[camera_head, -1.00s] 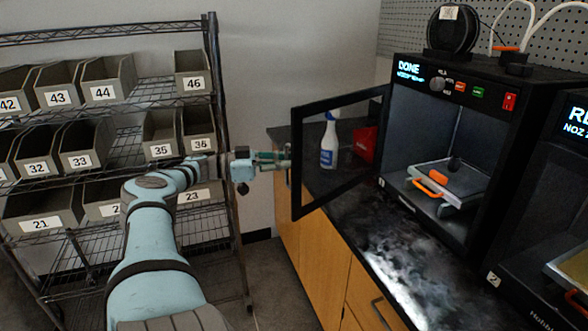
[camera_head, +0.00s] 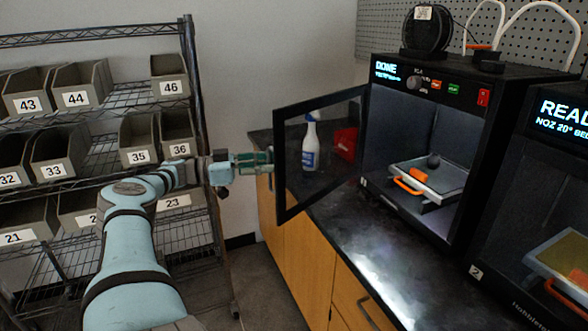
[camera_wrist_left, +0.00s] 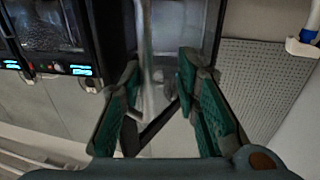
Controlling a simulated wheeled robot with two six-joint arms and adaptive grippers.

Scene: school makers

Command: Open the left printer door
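The left printer (camera_head: 440,100) is a black box with "DONE" on its display. Its black-framed glass door (camera_head: 293,213) stands swung wide open to the left, over the counter's front edge. An orange-handled build plate (camera_head: 443,178) with a small orange piece and a dark lump shows inside. My left gripper (camera_head: 262,162) is at the door's outer edge; whether it touches the frame is unclear. In the left wrist view my left gripper (camera_wrist_left: 158,82) has its teal-padded fingers well apart, with a dark frame corner (camera_wrist_left: 150,138) showing between them. My right gripper is out of view.
A spray bottle (camera_head: 311,145) and a red object (camera_head: 345,143) stand on the black counter (camera_head: 400,255) behind the door. A second printer (camera_head: 540,190) stands at right. A wire shelf with numbered bins (camera_head: 140,143) is close to my left arm.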

